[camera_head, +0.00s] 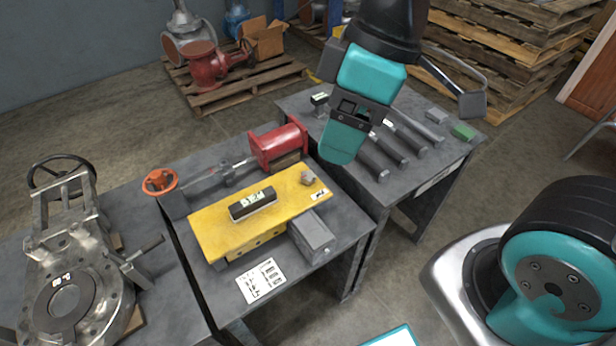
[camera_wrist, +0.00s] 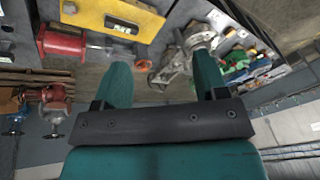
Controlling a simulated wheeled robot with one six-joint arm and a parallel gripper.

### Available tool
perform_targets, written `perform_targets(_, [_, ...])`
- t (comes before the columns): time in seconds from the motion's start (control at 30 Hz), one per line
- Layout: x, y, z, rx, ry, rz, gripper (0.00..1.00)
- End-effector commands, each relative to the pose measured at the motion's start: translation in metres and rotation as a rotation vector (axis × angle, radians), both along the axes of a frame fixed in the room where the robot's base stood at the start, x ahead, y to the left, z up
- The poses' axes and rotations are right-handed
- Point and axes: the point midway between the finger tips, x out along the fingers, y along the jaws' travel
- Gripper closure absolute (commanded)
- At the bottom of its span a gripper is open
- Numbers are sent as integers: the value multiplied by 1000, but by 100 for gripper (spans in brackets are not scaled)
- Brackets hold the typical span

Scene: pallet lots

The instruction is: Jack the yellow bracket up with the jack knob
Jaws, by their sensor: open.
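An orange handwheel (camera_head: 160,181), the likely jack knob, stands beyond the bracket's left end, near a thin rod running toward a red cylinder (camera_head: 278,147). A small grey knob-like piece (camera_head: 307,178) sits at the bracket's right end. My gripper (camera_head: 340,147) is up and right of the bracket, apart from it. In the wrist view my gripper (camera_wrist: 157,58) is open with nothing between its fingers.
A grey box (camera_head: 312,235) stands against the bracket's front right. A large metal valve (camera_head: 68,285) with a black handwheel fills the left table. The right table holds several grey tools (camera_head: 395,148) and a green block (camera_head: 463,132). Pallets (camera_head: 510,50) are stacked behind.

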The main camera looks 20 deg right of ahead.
Motion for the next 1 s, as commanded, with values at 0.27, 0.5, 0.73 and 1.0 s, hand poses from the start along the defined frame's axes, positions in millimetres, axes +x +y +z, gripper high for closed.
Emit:
perform_targets(0.27, [92,-14,-57,-123,-196,719,34])
perform_targets(0.5, [164,-30,-111,-197,-290,1370,34])
perform_targets(0.73, [210,-43,-152,-210,-322,1840,34])
perform_targets(1.0, [222,-48,-170,-203,-326,1992,34])
